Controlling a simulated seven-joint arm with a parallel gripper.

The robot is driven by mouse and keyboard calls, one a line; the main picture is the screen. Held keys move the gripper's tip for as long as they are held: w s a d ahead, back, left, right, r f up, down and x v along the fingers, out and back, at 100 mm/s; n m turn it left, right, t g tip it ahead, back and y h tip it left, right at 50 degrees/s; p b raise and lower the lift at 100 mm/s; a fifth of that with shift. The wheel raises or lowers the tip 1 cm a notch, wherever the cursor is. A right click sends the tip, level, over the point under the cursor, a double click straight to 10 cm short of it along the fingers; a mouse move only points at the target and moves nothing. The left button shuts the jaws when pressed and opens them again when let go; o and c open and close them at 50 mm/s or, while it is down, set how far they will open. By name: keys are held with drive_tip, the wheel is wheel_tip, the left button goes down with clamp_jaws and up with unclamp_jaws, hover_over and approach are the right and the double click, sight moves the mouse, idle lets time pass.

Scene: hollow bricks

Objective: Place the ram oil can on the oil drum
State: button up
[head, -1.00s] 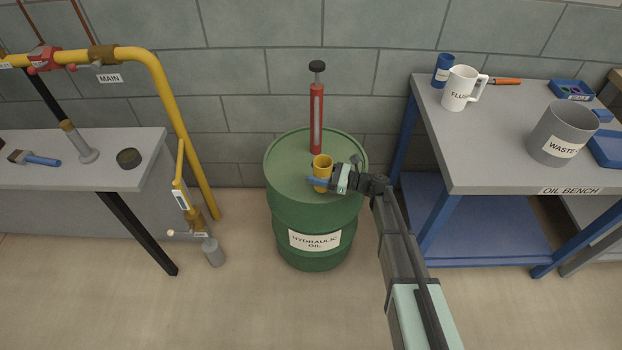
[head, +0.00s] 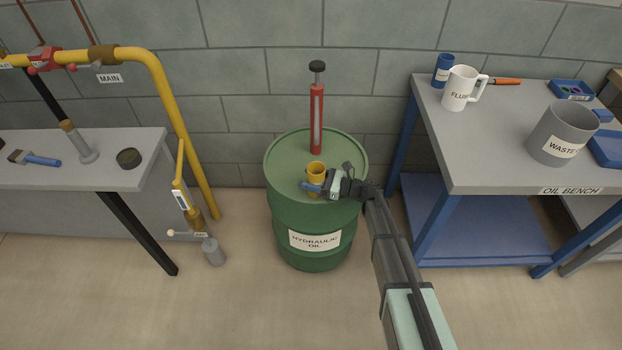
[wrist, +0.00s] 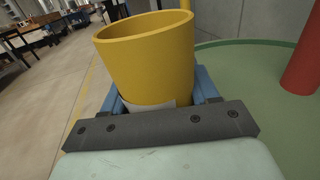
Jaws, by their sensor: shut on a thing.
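The oil can (head: 316,168) is a small yellow cup-shaped can with an open top. It also fills the middle of the wrist view (wrist: 150,62), where a pale label shows low on its side. My gripper (head: 312,188) is shut on it, with a blue finger on each side. The can is upright at the drum's top, near the front middle. I cannot tell whether its base touches the lid. The oil drum (head: 285,160) is green, with a "HYDRAULIC OIL" label on its side. Its green lid also shows in the wrist view (wrist: 245,75).
A red hand pump (head: 316,120) stands upright at the back of the drum lid, behind the can. The oil bench (head: 480,165) is to the right, holding a flush mug (head: 459,90) and waste bucket (head: 560,125). A yellow pipe (head: 180,130) runs down at left.

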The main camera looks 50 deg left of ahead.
drive_tip(key=o, duration=1.1)
drive_tip(key=shift+r, duration=0.1)
drive_tip(key=v, duration=1.2)
